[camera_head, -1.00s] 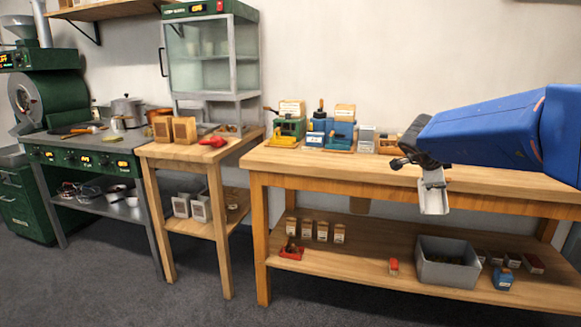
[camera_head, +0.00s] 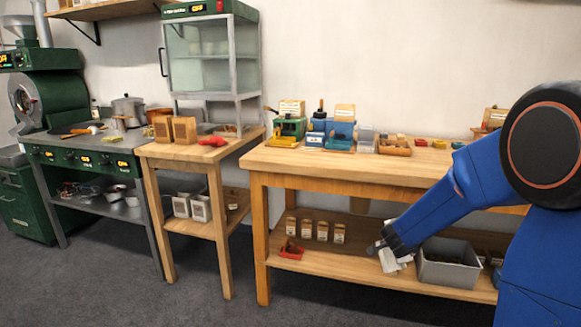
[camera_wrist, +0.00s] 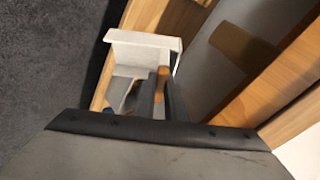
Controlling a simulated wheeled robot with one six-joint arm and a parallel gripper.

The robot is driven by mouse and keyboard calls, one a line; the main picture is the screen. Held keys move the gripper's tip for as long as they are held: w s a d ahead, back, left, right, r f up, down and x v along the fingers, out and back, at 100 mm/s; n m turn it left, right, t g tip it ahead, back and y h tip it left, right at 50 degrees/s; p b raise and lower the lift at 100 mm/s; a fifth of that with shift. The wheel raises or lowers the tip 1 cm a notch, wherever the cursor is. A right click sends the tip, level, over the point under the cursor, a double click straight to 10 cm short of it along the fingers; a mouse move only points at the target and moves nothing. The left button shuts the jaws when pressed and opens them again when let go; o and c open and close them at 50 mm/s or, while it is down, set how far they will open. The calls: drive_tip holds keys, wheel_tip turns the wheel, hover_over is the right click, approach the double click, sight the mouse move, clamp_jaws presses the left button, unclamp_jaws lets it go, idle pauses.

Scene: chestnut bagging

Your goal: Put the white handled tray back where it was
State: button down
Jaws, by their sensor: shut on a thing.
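The white handled tray (camera_head: 391,262) is in my gripper (camera_head: 384,246), low at the front of the bench's lower shelf (camera_head: 350,264), just left of the grey bin. My gripper is shut on it. In the wrist view the tray (camera_wrist: 145,42) shows its pale wall and open inside beyond the dark fingers (camera_wrist: 161,88). The tray looks tilted in the head view. I cannot tell whether it touches the shelf. The small red item seen on the shelf earlier is hidden behind the arm or tray.
The grey bin (camera_head: 447,277) with dark contents stands right beside the tray. Several small labelled bags (camera_head: 322,231) and a red scoop-like item (camera_head: 291,250) are on the shelf to the left. Shelf room between them and the tray is clear. The benchtop (camera_head: 330,163) is above.

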drive_tip(key=w+a+f+n+y, duration=0.2)
drive_tip(key=a+f, duration=0.1)
drive_tip(key=f, duration=1)
drive_tip(key=w+a+f+n+y, duration=0.2)
drive_tip(key=w+a+f, duration=0.1)
drive_tip(key=f, duration=0.9)
drive_tip(key=shift+a+f+n+t, duration=0.3)
drive_tip(key=shift+a+f+t, duration=0.1)
drive_tip(key=shift+a, duration=0.2)
drive_tip(key=shift+r, duration=0.1)
